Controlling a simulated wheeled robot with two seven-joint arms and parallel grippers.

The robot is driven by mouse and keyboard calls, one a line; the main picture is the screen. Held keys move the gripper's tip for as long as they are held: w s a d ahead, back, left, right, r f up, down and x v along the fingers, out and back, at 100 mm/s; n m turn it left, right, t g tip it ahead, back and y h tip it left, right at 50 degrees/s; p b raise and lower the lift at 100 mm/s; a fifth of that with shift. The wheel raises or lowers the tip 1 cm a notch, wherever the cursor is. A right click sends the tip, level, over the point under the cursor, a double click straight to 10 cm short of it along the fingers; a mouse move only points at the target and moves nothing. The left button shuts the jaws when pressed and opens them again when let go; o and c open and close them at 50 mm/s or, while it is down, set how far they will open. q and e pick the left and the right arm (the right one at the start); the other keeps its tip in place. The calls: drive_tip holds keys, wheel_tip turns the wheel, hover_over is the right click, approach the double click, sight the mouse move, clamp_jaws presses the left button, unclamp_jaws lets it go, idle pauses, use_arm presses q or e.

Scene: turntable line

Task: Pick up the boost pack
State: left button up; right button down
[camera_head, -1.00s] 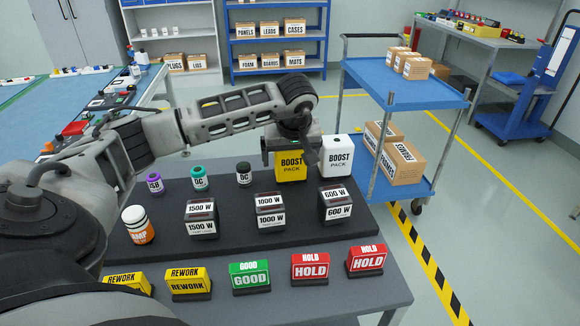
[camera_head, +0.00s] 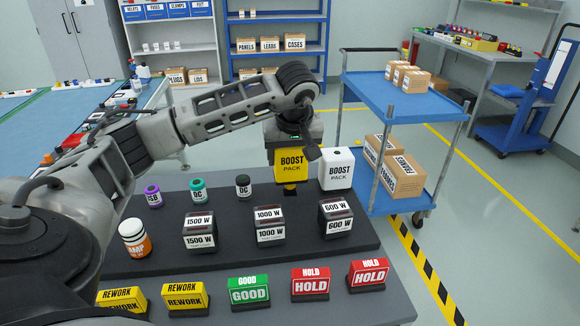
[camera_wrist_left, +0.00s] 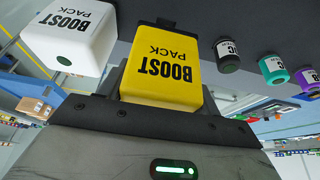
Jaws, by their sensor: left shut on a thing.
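The yellow boost pack (camera_head: 291,166) is in my left gripper (camera_head: 291,149), which comes down on it from above. The gripper is shut on its upper part. The pack hangs upright just above the dark board, with a dark shadow under it. In the left wrist view the yellow pack (camera_wrist_left: 160,72) sits at the gripper's mouth, its label upside down. A white boost pack (camera_head: 336,170) stands close to the right of it on the board; it also shows in the left wrist view (camera_wrist_left: 68,38). My right gripper is not in view.
The dark board (camera_head: 225,232) carries purple, teal and black canisters, an orange-and-white bottle (camera_head: 135,240) and several wattage blocks (camera_head: 270,226). Rework, good and hold signs line the front edge. A blue cart (camera_head: 400,88) with boxes stands behind right.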

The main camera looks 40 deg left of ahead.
use_arm(q)
drive_tip(key=s+d+r, duration=0.2)
drive_tip(key=r, duration=0.1)
drive_tip(key=s+d+r, duration=0.1)
drive_tip(key=r, duration=0.1)
drive_tip(key=shift+r, duration=0.2)
drive_tip(key=s+d+r, duration=0.3)
drive_tip(key=s+d, duration=0.3)
drive_tip(key=shift+s+r+p, duration=0.3)
drive_tip(key=shift+s+p, duration=0.05)
drive_tip(key=shift+p, duration=0.1)
